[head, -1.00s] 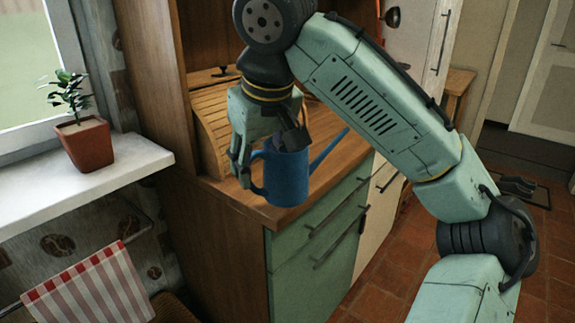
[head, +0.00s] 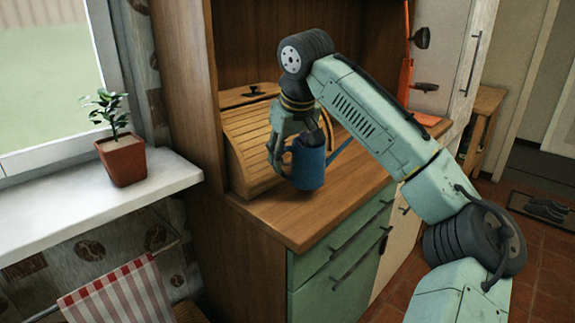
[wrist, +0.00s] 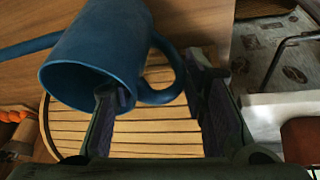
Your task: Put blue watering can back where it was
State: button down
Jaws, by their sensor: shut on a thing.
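The blue watering can (head: 309,165) is upright in the head view, held over the wooden counter (head: 300,218) in front of the bread box. Its spout points right and its handle is on the left. I cannot tell whether its base touches the counter. My gripper (head: 290,150) is shut on it from above at the handle side. In the wrist view the can (wrist: 100,50) fills the upper left. One finger of my gripper (wrist: 155,105) reaches inside its rim, and the other is outside, beside the handle loop.
A roll-top wooden bread box (head: 258,145) stands at the back left of the counter. A white windowsill (head: 110,205) with a potted plant (head: 122,160) is to the left. A striped towel (head: 115,295) hangs below. The counter's front left is clear.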

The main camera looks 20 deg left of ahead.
aim_at(286, 173)
jog(key=shift+f, duration=1.7)
jog(key=c, duration=1)
grip_release()
jog(key=shift+f, duration=0.15)
jog(key=shift+o, duration=0.2)
jog(key=v, duration=1.2)
